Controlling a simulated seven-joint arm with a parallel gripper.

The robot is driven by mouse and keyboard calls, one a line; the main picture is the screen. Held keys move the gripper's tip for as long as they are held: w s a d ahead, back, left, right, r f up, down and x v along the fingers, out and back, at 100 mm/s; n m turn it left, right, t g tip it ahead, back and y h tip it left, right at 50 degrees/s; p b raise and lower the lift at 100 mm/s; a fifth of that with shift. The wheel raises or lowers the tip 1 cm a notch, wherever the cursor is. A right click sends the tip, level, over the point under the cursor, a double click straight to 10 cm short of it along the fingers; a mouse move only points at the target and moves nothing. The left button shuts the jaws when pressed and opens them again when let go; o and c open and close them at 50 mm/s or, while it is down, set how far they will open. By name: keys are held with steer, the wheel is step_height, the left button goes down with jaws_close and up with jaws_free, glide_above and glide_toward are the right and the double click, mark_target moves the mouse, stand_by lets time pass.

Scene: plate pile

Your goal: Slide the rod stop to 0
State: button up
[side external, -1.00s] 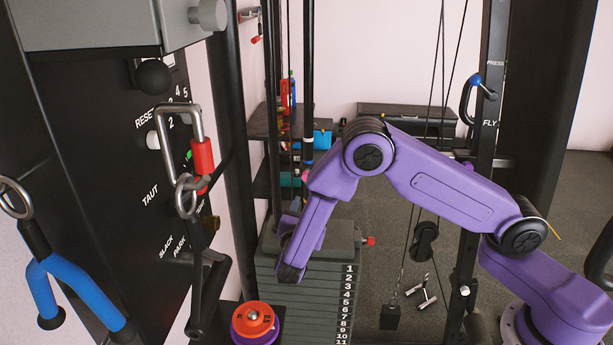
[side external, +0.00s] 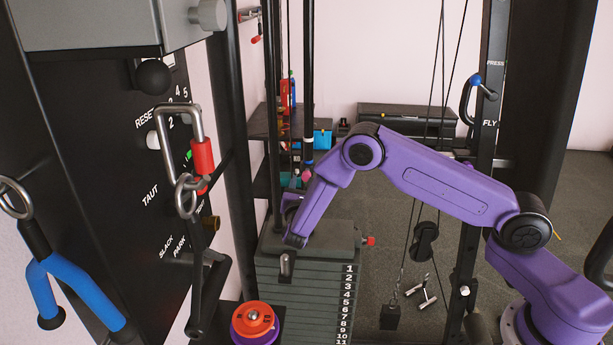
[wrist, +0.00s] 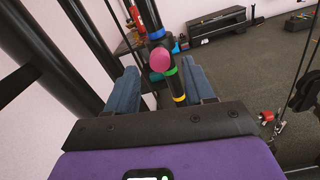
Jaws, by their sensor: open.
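The rod stop shows a round pink knob (wrist: 160,60) in the wrist view, on a dark upright rod with coloured bands (wrist: 178,97). The knob and rod lie between my gripper's two blue-grey fingers (wrist: 160,88), which are apart and do not close on them. In the side view the pink knob (side external: 306,175) is small, right beside my purple hand. The rod (side external: 308,90) rises above it, with blue and white bands. My gripper (side external: 289,235) is open above the weight stack's top. The 0 mark cannot be made out.
A dark weight stack (side external: 310,285) with numbered plates stands below my gripper. Black frame posts (side external: 233,150) and a black panel (side external: 110,130) with a red-sleeved hook (side external: 202,155) are at left. A red and purple disc piece (side external: 255,320) sits in front. Cables (side external: 440,90) hang at right.

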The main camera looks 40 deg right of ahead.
mark_target(306, 179)
steer(key=shift+x, duration=2.8)
jaws_close()
